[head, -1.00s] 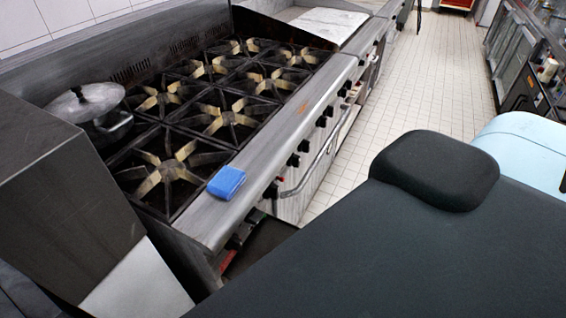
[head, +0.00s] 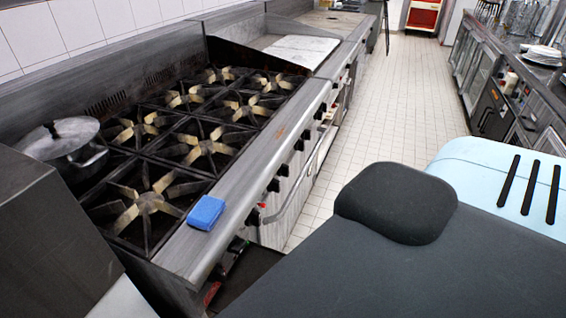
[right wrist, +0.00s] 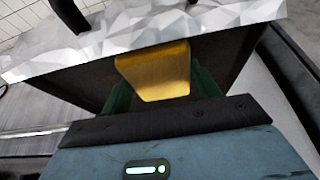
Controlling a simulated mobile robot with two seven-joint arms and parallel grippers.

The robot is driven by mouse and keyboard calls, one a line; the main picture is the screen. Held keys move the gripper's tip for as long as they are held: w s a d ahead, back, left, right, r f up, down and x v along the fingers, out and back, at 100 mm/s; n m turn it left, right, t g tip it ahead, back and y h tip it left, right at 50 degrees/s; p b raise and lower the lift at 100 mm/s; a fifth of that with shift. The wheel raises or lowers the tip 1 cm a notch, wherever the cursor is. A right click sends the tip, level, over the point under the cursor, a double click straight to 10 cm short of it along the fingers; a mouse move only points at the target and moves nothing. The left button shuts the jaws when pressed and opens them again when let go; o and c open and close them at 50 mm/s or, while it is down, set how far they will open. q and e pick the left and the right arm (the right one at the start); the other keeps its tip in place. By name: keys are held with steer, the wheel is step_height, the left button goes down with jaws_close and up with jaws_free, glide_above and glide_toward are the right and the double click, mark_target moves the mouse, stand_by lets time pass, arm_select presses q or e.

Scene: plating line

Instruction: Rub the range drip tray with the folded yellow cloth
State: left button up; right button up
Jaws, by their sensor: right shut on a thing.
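The folded yellow cloth (right wrist: 156,72) is held between the green fingers of my right gripper (right wrist: 160,88) in the right wrist view. The gripper is shut on it. The cloth does not show in the head view, nor does my right gripper. My left gripper is in neither view. The range (head: 240,165) stands at the left of the head view, with black grates over several burners. I cannot make out the drip tray for certain; a dark surface shows low under the range front, partly hidden.
A blue sponge (head: 206,213) lies on the range's front ledge. A lidded pot (head: 62,140) stands on the burners at the left. A pale faceted surface (right wrist: 130,30) lies beyond the cloth. The tiled aisle (head: 375,100) is clear; a counter (head: 520,90) lines its right side.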

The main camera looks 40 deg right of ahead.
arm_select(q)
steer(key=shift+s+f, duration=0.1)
arm_select(e)
steer(key=shift+s+d+f, duration=0.1)
steer(key=shift+s+f, duration=0.05)
steer(key=shift+s, duration=0.05)
steer(key=shift+w+d, duration=0.3)
steer(key=shift+d, duration=0.5)
steer(key=shift+w+d+b, duration=0.25)
steer(key=shift+d+b, duration=0.1)
steer(key=shift+d, duration=0.15)
steer(key=shift+w+a, duration=0.25)
steer(key=shift+w, duration=0.25)
steer(key=shift+w+a+r, duration=0.1)
steer(key=shift+w+a, duration=0.15)
steer(key=shift+w, duration=0.4)
steer(key=shift+w+a+r, duration=0.1)
steer(key=shift+w+a, duration=0.15)
steer(key=shift+w, duration=0.35)
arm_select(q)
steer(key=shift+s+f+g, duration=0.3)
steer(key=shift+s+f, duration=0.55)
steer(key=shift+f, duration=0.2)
arm_select(e)
steer(key=shift+w+a+r, duration=0.1)
steer(key=shift+w, duration=0.15)
